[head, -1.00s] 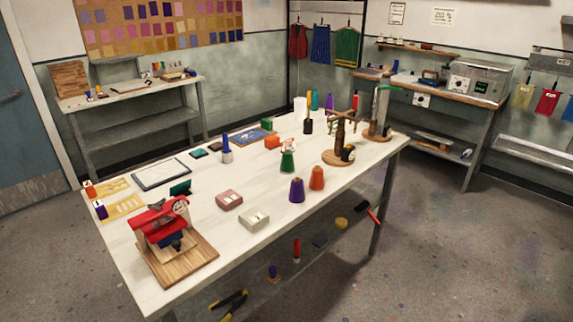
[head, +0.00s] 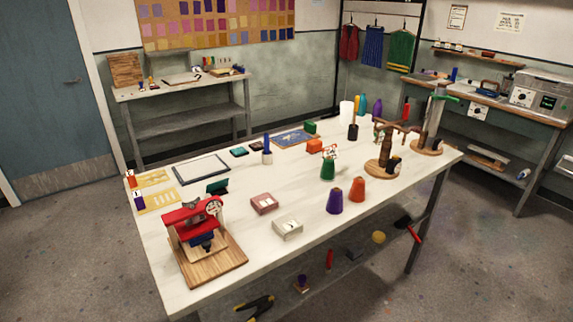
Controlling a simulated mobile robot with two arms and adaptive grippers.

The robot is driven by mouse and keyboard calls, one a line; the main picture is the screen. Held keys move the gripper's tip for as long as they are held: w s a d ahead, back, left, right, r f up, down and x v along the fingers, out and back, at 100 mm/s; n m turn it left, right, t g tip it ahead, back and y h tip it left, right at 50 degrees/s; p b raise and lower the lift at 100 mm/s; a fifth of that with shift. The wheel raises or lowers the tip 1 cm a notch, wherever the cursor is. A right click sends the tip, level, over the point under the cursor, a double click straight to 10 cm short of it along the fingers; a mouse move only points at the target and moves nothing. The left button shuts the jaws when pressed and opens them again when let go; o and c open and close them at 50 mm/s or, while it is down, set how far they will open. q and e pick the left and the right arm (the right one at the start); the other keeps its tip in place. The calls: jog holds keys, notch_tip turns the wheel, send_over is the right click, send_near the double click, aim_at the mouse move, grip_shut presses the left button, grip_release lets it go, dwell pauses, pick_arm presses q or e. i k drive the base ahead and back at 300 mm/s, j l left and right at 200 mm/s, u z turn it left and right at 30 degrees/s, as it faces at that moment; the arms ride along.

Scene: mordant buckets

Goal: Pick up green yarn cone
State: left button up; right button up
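A green yarn cone (head: 328,168) stands upright on the white table (head: 240,242), right of its middle. A small white and red tag-like thing is at its top; I cannot tell whether it is attached or behind. A purple cone (head: 335,201) and an orange cone (head: 357,190) stand nearer the table's front edge, just right of the green one. Neither of my grippers shows in the head view.
A red press on a wooden board (head: 225,262) sits at the front left. A wooden winder (head: 385,160) stands right of the cones. White (head: 288,229) and pink (head: 264,204) boxes lie in front. A lower shelf holds tools. The floor at right is clear.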

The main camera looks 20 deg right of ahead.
aim_at(328, 171)
jog(key=i+l+u, duration=0.15)
jog(key=l+u, duration=0.3)
jog(key=l, duration=0.45)
jog(key=l+u, duration=0.45)
jog(key=l, duration=0.45)
